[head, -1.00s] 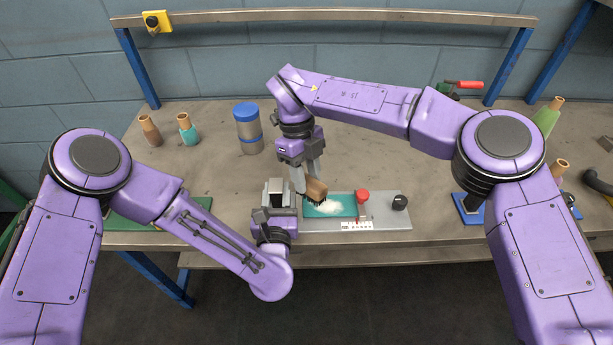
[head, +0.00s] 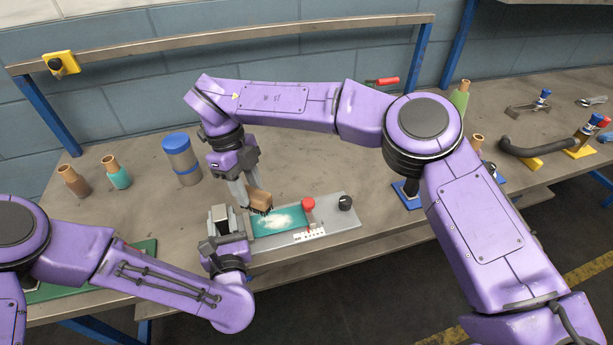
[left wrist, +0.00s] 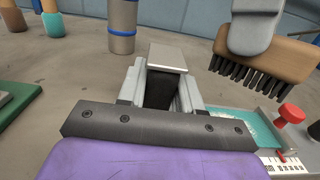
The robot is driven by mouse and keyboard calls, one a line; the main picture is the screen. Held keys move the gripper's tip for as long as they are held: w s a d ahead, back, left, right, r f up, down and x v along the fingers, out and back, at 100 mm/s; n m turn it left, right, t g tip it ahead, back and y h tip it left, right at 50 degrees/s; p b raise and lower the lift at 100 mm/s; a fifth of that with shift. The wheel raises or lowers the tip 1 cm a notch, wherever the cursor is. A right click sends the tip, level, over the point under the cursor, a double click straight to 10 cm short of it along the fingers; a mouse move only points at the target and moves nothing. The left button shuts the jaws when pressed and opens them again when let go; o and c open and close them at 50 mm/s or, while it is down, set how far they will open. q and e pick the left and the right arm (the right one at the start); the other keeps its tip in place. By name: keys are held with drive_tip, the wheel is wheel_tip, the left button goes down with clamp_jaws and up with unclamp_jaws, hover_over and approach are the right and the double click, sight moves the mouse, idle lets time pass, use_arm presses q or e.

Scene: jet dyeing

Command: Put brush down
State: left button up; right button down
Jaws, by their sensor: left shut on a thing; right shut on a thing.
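The brush (head: 259,201) has a brown wooden body and dark bristles. My right gripper (head: 246,187) is shut on it and holds it at the left end of a teal panel with a white patch (head: 281,221). In the left wrist view the brush (left wrist: 272,58) shows large at upper right, bristles down, with a grey finger over its body. Whether the bristles touch the panel is unclear. My left gripper (head: 222,218) is beside the panel's left end. In the left wrist view it is shut on a grey block (left wrist: 168,57) with a dark front face.
The panel lies on a grey fixture (head: 345,222) with a red knob (head: 308,204) and a black knob (head: 345,202). A blue-lidded canister (head: 182,160) and two bottles (head: 74,182) (head: 117,173) stand at left. Bare bench (head: 95,222) lies in front of the bottles.

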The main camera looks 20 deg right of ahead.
drive_tip(key=w+d+n+t, duration=0.2)
drive_tip(key=w+d+n, duration=0.75)
drive_tip(key=d, duration=0.55)
drive_tip(key=w+d+n+t, duration=0.3)
drive_tip(key=w+d+n, duration=0.6)
drive_tip(key=d, duration=0.5)
drive_tip(key=shift+m, duration=0.35)
drive_tip(key=x, duration=0.3)
drive_tip(key=a+x, duration=0.1)
drive_tip(key=x, duration=0.2)
drive_tip(key=s+x, duration=0.1)
drive_tip(key=x, duration=0.3)
drive_tip(key=shift+a+f, duration=0.1)
drive_tip(key=shift+a, duration=0.15)
drive_tip(key=c, duration=0.7)
unclamp_jaws()
drive_tip(key=shift+f, duration=0.1)
